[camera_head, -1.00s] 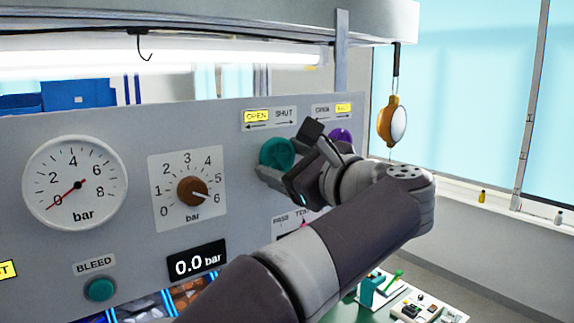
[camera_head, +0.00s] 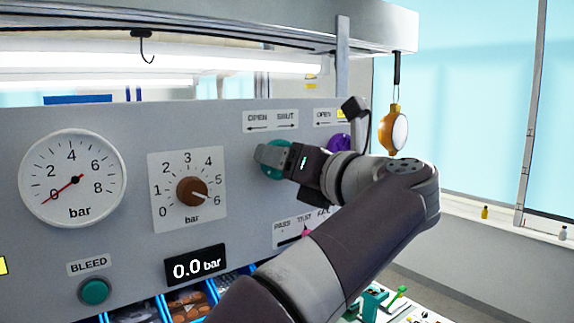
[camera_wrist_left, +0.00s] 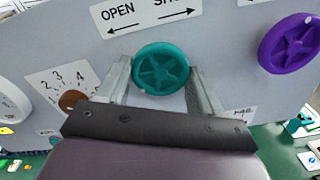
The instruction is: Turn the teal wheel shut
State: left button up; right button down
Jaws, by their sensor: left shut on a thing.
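The teal wheel (camera_head: 270,171) is on the grey panel under the OPEN/SHUT label (camera_head: 270,120) and is partly hidden by my left gripper (camera_head: 272,156) in the head view. In the left wrist view the teal wheel (camera_wrist_left: 161,69) sits between the two fingers of my left gripper (camera_wrist_left: 160,74), one finger on each side of its rim. The gripper is shut on the wheel. Neither OPEN nor SHUT above the teal wheel is lit yellow. My right gripper is not in view.
A purple wheel (camera_wrist_left: 288,42) is to the right of the teal one. A brown pressure knob (camera_head: 192,191) points near 6, and the round gauge (camera_head: 73,178) reads about 0. The display (camera_head: 196,264) shows 0.0 bar. An orange-rimmed round object (camera_head: 393,130) hangs at the right.

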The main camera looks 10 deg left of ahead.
pick_arm(q)
jog(key=shift+r+m+p, duration=0.2)
jog(key=shift+m+p, duration=3.75)
jog(key=shift+m, duration=8.05)
jog(key=shift+f+m, duration=0.1)
jog(key=shift+m, duration=0.2)
jog(key=o, duration=1)
jog(key=shift+o, duration=0.2)
